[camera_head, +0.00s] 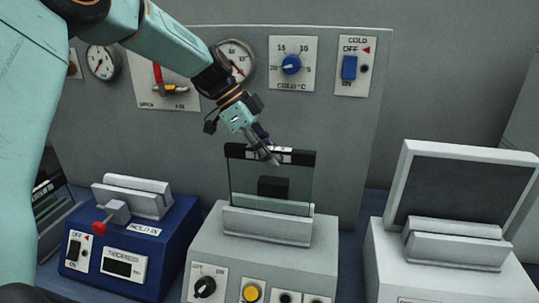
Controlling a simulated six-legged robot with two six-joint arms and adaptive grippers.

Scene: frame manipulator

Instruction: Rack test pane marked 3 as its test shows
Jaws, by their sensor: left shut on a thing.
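A clear glass pane (296,181) with a black top strip stands upright in the slot of the grey tester (235,253) in the middle. A dark square shows on or through the glass. White labels sit on the top strip, too small to read as a number. My left gripper (270,158) comes down from the upper left and is shut on the pane's top strip. The pane's lower edge is hidden in the slot block. My right gripper is out of view.
A blue thickness tester (178,240) with a red-knobbed lever stands left. A white unit (388,262) with a dark framed screen stands right. Dark panes (50,195) show at the far left. Behind is a grey panel with gauges, a cold dial (291,64) and a blue switch (349,67).

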